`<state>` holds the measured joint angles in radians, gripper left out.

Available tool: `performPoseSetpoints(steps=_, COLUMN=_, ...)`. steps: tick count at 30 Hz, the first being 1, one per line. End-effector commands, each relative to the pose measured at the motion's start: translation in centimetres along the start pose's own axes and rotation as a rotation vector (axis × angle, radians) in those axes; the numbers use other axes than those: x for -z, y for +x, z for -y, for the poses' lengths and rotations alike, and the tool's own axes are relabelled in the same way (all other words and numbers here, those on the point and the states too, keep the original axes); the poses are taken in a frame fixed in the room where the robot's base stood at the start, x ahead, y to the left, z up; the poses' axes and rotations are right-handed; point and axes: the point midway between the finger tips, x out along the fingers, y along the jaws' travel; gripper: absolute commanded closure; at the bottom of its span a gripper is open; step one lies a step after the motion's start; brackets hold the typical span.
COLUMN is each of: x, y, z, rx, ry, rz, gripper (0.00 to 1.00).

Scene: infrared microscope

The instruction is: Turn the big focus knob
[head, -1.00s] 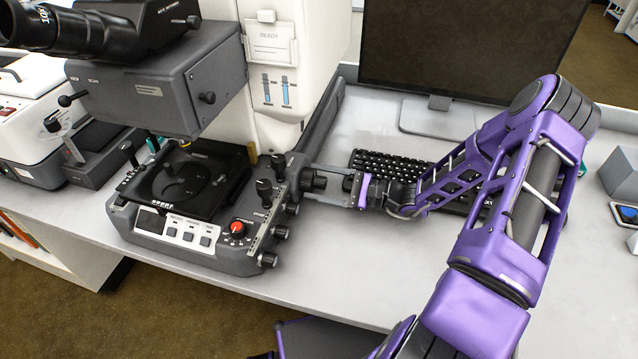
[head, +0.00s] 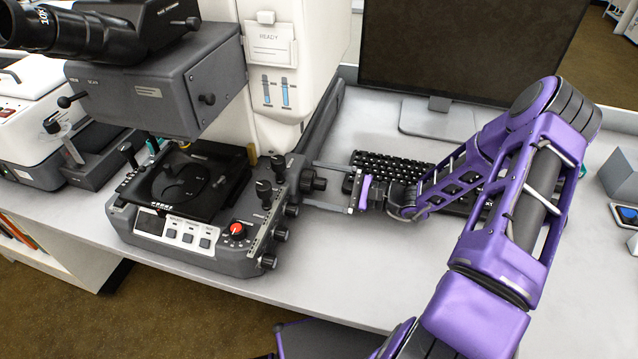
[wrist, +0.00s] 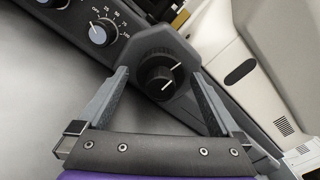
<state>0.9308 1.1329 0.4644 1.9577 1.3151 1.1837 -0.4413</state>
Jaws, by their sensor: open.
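The big focus knob (head: 314,182) is a dark, round, stepped knob on the right side of the microscope's grey base (head: 205,257). In the wrist view the knob (wrist: 158,83) faces me, with a white line on its smaller front part pointing up and right. My gripper (wrist: 160,74) is open, with one finger on each side of the knob. Small gaps seem to show between the fingers and the smaller front part; contact with the wider part behind is unclear. In the head view my gripper (head: 311,181) reaches the knob from the right.
Smaller black knobs (head: 280,235) line the base's edge in front of the focus knob. A dial with a numbered scale (wrist: 101,33) is close to the left finger. A keyboard (head: 385,170) lies behind my wrist, below a monitor (head: 470,45). The front right bench top (head: 350,265) is clear.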

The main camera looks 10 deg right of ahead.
Motion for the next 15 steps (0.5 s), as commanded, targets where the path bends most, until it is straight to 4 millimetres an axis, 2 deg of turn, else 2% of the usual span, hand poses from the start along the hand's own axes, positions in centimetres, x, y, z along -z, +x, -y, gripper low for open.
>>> performPoseSetpoints(steps=5, x=0.1, y=-2.3, z=0.1, rx=0.003, ry=-0.001, rz=-0.004, gripper=0.0)
performPoseSetpoints(steps=15, x=0.1, y=-10.5, z=0.1, rx=0.003, ry=-0.002, rz=-0.005, gripper=0.0)
